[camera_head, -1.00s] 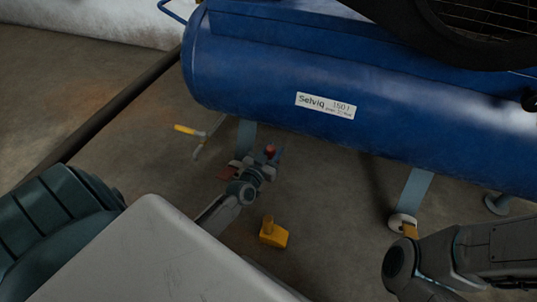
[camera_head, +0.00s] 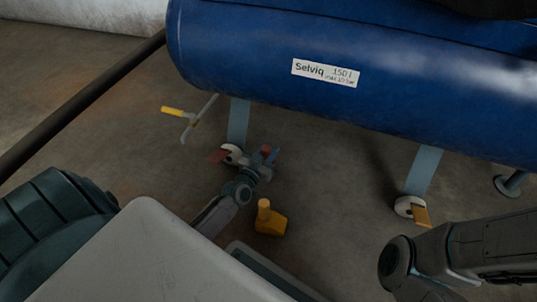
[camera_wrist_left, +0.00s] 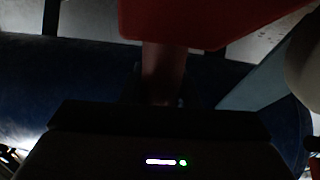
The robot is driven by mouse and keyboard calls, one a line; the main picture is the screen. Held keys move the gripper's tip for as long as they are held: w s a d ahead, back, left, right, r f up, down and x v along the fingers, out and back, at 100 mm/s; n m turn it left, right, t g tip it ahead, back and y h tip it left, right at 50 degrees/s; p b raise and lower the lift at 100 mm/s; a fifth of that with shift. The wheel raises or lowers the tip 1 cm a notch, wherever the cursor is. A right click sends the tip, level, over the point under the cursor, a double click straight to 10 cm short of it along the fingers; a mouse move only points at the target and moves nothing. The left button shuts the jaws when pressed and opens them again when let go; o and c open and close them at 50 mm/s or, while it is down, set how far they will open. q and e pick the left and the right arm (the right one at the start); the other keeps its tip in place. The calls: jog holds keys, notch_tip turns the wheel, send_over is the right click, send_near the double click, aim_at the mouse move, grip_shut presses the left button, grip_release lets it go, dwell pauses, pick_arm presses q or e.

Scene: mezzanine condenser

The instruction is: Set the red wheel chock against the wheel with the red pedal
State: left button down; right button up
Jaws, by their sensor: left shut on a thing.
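My left gripper (camera_head: 264,158) is shut on the red wheel chock (camera_head: 266,150), low beside the left wheel under the blue tank. Little of the chock shows in the head view. In the left wrist view the chock's red block (camera_wrist_left: 215,20) fills the top, with its post running down to the jaws. The white left wheel (camera_head: 232,151) has a red pedal (camera_head: 217,156) on its left side; my gripper is just right of it. Whether chock and wheel touch cannot be told. My right arm shows at lower right, its gripper out of view.
A yellow chock (camera_head: 268,219) with an upright post stands on the floor near my left arm. Another wheel (camera_head: 403,206) has a yellow pedal (camera_head: 421,215). The blue tank (camera_head: 400,90) overhangs both wheels. A yellow-handled item (camera_head: 188,118) is at left.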

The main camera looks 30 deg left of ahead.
pick_arm(q)
jog(key=shift+r, duration=0.2)
jog(key=shift+f, duration=0.15)
jog(key=c, duration=1.1)
grip_release()
jog(key=shift+s, duration=0.35)
jog(key=s+d+p, duration=0.1)
jog(key=s+p, duration=0.2)
jog(key=s, duration=0.8)
jog(key=shift+s+p, duration=0.15)
jog(key=shift+p, duration=0.25)
